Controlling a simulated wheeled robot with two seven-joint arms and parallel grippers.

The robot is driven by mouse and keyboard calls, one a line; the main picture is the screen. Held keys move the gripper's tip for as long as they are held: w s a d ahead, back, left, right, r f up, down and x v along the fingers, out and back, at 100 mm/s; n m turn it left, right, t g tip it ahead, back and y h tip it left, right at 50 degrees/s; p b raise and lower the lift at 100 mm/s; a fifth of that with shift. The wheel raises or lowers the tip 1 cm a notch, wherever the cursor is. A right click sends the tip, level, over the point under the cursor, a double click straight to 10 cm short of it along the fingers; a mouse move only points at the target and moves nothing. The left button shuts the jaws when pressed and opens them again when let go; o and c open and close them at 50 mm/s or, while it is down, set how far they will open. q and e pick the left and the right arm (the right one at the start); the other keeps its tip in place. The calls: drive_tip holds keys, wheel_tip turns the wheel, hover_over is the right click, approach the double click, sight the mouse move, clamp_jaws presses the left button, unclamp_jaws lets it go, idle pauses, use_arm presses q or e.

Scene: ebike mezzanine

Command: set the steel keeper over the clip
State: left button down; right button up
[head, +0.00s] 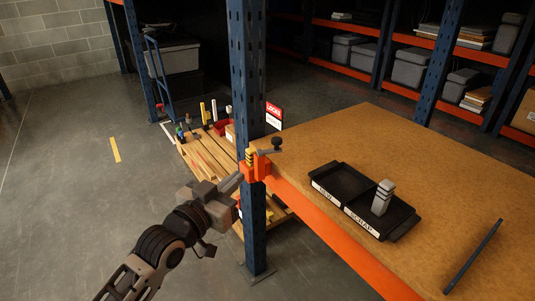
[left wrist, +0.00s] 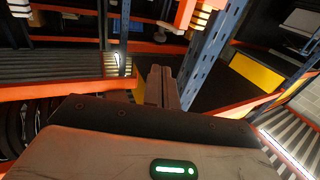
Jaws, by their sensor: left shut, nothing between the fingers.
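An orange clip (head: 257,172) sits where the blue post meets the orange beam, at the table's near left corner. A small grey steel arm with a dark knob (head: 277,143) stands just above it; I cannot tell for sure whether this is the keeper. A yellow banded piece (head: 249,157) is beside it. My left gripper (head: 238,180) is just left of the clip, its fingertips near the post; I cannot tell whether they touch it. Its fingers are together and empty, as the left wrist view (left wrist: 163,83) also shows. My right gripper is out of view.
The blue post (head: 247,75) rises close beside my left gripper. A black tray (head: 338,184) marked NEW and another marked SCRAP (head: 405,226), holding a pale grey block (head: 383,197), lie on the table (head: 420,150). A dark bar (head: 473,257) lies at right.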

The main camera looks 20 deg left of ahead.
sight(273, 143)
use_arm(q)
drive_tip(key=x, duration=1.4)
drive_tip(key=shift+b, duration=0.3)
